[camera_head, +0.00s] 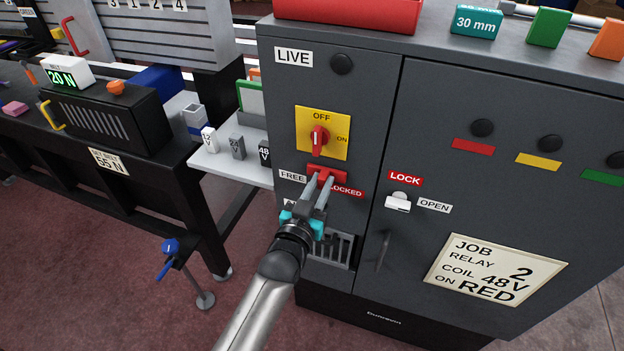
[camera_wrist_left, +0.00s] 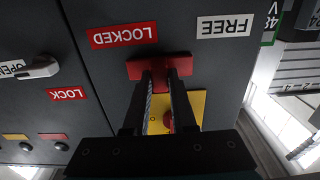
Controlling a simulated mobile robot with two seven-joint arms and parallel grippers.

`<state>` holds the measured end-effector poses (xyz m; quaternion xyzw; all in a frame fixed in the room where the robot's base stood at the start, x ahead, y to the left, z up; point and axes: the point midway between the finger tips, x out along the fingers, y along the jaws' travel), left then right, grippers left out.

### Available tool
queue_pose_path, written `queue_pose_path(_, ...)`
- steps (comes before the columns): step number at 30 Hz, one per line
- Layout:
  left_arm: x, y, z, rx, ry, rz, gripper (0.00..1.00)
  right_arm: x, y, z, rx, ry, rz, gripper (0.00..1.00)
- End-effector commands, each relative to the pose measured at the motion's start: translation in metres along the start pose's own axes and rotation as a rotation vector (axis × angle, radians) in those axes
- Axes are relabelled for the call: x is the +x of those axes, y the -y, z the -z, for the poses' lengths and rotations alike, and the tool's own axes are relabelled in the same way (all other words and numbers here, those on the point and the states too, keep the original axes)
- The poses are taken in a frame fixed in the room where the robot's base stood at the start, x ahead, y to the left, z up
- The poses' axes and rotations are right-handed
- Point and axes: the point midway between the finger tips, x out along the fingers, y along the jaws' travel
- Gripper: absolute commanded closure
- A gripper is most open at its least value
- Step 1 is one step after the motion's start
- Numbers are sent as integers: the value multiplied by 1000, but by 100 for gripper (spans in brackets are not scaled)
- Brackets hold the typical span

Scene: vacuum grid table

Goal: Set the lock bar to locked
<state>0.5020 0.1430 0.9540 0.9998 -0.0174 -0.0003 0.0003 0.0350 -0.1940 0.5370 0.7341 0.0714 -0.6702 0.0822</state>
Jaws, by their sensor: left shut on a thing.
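The lock bar (camera_head: 341,179) is a short red bar on the front of the dark grey cabinet, below the yellow switch plate. It sits between the white FREE label (camera_head: 292,176) on its left and the red LOCKED label (camera_head: 347,191) on its lower right. My left gripper (camera_head: 320,181) reaches it from below and is shut on it. The left wrist view shows the scene upside down, with both fingers on the red bar (camera_wrist_left: 135,70) between the LOCKED (camera_wrist_left: 122,35) and FREE (camera_wrist_left: 225,26) labels. The fingers hide part of the bar. My right gripper is out of view.
Just above is the yellow plate (camera_head: 338,121) with a red rotary switch (camera_head: 318,140), its handle upright under OFF. To the right is a white latch (camera_head: 398,203) between LOCK and OPEN labels. A small shelf (camera_head: 225,168) with blocks stands left of the cabinet.

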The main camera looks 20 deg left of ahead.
Motion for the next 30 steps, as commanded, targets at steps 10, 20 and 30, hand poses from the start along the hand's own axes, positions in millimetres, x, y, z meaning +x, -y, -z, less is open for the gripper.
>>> queue_pose_path(10,0,0,-1,-1,0,0,60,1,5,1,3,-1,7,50)
queue_pose_path(20,0,1,0,0,0,1,45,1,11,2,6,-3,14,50)
queue_pose_path(30,-26,0,-1,-1,3,0,45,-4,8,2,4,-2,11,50)
